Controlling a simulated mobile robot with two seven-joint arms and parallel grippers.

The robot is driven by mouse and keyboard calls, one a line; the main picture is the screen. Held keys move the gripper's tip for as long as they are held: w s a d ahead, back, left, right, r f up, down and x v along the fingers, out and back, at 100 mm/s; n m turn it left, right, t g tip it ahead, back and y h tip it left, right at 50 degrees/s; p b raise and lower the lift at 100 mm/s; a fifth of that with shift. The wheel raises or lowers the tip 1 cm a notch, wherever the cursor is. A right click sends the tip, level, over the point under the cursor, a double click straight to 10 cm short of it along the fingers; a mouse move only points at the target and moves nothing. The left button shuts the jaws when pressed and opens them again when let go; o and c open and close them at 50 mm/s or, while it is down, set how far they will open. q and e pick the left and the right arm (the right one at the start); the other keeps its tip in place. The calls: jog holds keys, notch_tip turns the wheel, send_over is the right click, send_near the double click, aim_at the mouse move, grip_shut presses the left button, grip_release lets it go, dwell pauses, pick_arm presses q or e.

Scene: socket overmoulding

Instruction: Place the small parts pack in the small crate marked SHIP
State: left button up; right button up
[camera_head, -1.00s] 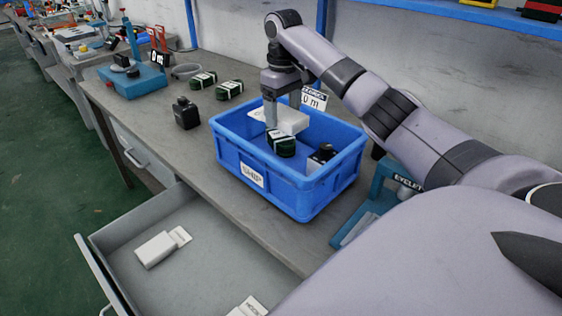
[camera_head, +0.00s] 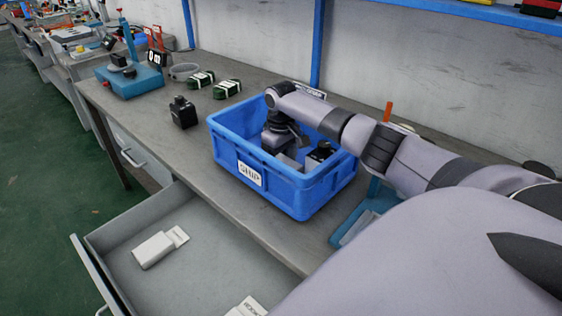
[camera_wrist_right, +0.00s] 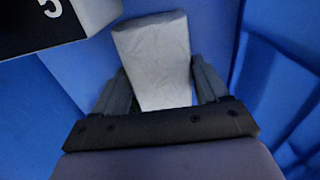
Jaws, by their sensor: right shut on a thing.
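The blue crate (camera_head: 262,197) with a SHIP label stands on the bench near its front edge. My right gripper (camera_wrist_right: 160,84) is shut on a pale, wrapped small parts pack (camera_wrist_right: 152,50), with one finger on each side of it. In the head view my right arm reaches down into the crate, and its wrist hides most of the gripper and the pack. Blue crate walls surround the pack in the wrist view. I cannot tell whether the pack touches the crate floor. My left gripper is not in view.
A black item (camera_head: 320,153) sits in the crate's right part. Dark green bundles (camera_head: 227,88) and a black device (camera_head: 183,111) stand on the bench to the left. An open drawer (camera_head: 190,262) below holds white packs (camera_head: 155,250). A blue stand (camera_head: 366,212) is right of the crate.

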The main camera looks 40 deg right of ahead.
jog(key=o, duration=1.1)
jog(key=shift+f, duration=0.1)
jog(key=shift+c, duration=0.2)
notch_tip(320, 180, up, 12)
jog(key=shift+p, duration=0.45)
